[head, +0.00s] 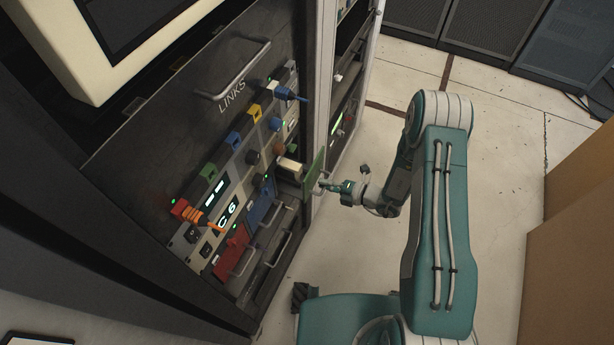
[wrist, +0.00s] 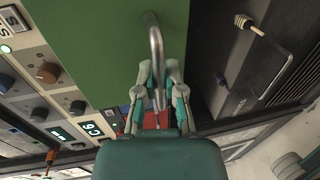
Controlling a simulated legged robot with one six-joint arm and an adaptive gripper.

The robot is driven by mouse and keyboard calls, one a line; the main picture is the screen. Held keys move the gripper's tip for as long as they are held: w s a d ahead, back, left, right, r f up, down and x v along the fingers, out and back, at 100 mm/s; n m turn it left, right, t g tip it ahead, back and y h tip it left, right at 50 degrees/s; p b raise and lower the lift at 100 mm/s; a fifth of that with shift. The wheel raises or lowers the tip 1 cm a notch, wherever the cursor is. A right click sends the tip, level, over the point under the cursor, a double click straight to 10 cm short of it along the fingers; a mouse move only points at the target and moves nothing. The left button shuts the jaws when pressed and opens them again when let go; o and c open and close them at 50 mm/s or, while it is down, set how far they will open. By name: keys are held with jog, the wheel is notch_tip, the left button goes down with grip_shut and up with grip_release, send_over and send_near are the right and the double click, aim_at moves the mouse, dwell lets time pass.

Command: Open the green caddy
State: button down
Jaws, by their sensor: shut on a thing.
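The green caddy (head: 315,170) has a flat green front with a metal bar handle. In the head view its front stands out from the rack face, beyond the red and blue fronts beside it. My gripper (head: 325,186) is shut on the handle, at the caddy's right side. In the wrist view the green front (wrist: 95,45) fills the upper left. The curved metal handle (wrist: 154,45) runs down between the fingers of my gripper (wrist: 160,92). The far end of the caddy is hidden inside the rack.
A red caddy (head: 231,249) and a blue caddy (head: 262,206) sit in the rack, left of the green one. Cables, knobs and a LINKS panel (head: 180,120) lie above. Cardboard boxes (head: 573,235) stand at right. Floor (head: 350,240) is clear between rack and arm.

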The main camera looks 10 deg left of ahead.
jog(key=d, duration=0.1)
jog(key=s+d, duration=0.1)
jog(key=d, duration=0.2)
jog(key=shift+s+d+f, duration=0.2)
jog(key=shift+s+d, duration=0.05)
jog(key=shift+s, duration=0.05)
jog(key=c, duration=0.7)
grip_release()
jog(key=shift+r, duration=0.1)
jog(key=v, duration=1.1)
jog(key=shift+s+d+r, duration=0.1)
jog(key=shift+d, duration=0.3)
